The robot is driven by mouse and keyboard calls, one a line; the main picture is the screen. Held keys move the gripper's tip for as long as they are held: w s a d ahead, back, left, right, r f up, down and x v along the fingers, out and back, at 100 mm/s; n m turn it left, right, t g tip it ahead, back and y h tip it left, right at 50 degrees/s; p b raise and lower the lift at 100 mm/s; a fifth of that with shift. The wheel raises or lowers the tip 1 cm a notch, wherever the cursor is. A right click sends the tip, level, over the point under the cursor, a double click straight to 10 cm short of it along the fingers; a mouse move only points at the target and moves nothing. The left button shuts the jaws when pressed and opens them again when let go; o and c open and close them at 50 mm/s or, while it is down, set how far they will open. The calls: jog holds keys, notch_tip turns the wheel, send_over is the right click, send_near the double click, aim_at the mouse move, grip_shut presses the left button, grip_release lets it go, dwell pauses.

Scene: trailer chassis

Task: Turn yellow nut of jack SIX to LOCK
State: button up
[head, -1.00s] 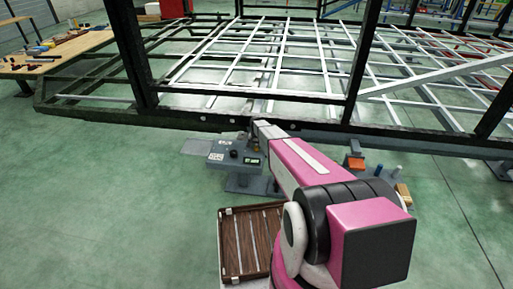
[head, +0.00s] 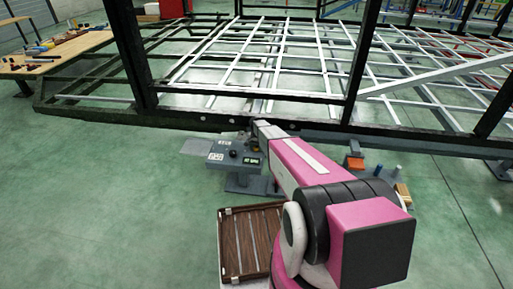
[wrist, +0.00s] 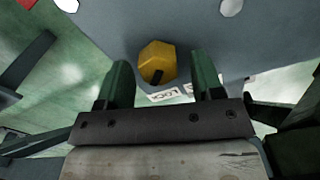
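In the wrist view the yellow hex nut (wrist: 157,62) sits on a grey panel (wrist: 210,30), with a dark mark or pointer on its lower part. A white label (wrist: 164,95), seemingly reading LOCK upside down, is just below it, and part of another label shows to its right. My gripper (wrist: 163,80) is open, its two green fingers pointing at the panel on either side below the nut, with nothing seen between them but the nut's lower edge and the label. In the head view the grey jack box (head: 234,157) stands by the frame, its small display too small to read surely; my arm hides my gripper there.
The black trailer chassis (head: 180,119) runs across behind the jack box. A brown slatted case (head: 250,240) lies in front of it. An orange-topped block (head: 354,162) and small cylinders stand right of my arm. A wooden workbench (head: 62,50) is at far left. Floor at left is clear.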

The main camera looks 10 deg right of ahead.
aim_at(257, 146)
notch_tip(257, 146, up, 11)
dwell(0.8)
jog(key=shift+s+f, duration=0.1)
